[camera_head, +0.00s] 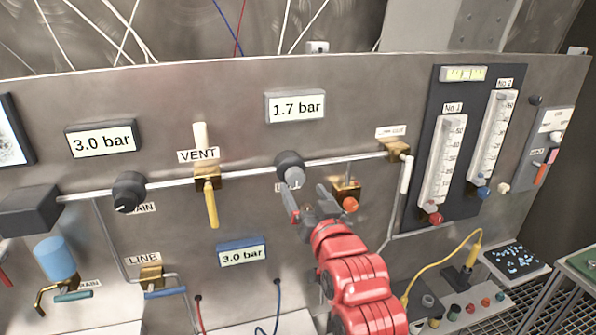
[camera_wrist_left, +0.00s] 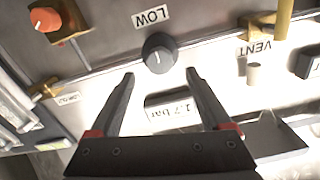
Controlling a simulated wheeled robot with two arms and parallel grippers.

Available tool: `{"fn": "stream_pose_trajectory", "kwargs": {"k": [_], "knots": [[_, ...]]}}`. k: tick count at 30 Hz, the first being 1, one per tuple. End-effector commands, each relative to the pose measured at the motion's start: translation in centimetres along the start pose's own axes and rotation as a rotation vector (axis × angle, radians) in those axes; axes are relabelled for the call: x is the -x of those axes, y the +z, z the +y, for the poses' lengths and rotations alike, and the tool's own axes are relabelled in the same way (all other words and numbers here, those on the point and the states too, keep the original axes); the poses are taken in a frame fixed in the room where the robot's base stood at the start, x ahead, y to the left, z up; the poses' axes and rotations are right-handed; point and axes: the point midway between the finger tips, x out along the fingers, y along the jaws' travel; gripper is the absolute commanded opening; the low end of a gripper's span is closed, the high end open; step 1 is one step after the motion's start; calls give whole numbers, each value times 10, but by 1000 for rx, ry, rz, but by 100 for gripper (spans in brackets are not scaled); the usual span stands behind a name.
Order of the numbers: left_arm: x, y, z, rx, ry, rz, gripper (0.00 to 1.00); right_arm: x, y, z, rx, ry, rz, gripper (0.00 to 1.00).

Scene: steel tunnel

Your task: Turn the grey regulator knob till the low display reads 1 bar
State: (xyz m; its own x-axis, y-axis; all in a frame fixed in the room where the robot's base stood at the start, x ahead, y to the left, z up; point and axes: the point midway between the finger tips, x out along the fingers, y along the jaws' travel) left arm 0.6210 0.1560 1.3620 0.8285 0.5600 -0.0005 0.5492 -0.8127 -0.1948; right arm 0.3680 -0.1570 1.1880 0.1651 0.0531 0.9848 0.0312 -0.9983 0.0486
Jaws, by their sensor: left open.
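The grey regulator knob (camera_head: 293,176) sits on the pipe below the display reading 1.7 bar (camera_head: 296,106). In the left wrist view the round dark knob (camera_wrist_left: 159,55), with a white pointer mark, is beside a LOW label (camera_wrist_left: 152,18). The display shows upside down there (camera_wrist_left: 172,110), reading 1.7 bar. My left gripper (camera_head: 305,192) is open and empty, just below the knob in the head view. In the wrist view its fingers (camera_wrist_left: 159,73) are spread, with the knob ahead between the tips; I see no contact. The head view partly hides the LOW label. My right gripper is not in view.
A brass valve with an orange knob (camera_head: 350,204) is close to the gripper's right. The VENT valve with a yellow lever (camera_head: 210,205) and another black knob (camera_head: 128,190) are to the left. Flow meters (camera_head: 441,165) stand at the right.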

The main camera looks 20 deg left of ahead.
Motion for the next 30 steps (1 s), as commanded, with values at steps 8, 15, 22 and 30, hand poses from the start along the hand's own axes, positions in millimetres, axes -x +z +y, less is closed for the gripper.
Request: {"fn": "stream_pose_trajectory", "kwargs": {"k": [8,15,22,30], "knots": [[-43,-2,-1,-3,-2,-2,82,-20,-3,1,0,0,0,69],[-52,0,0,-1,1,2,82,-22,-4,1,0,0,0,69],[-51,0,0,-1,1,2,74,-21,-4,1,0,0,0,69],[-51,0,0,-1,1,1,26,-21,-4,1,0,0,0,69]]}}
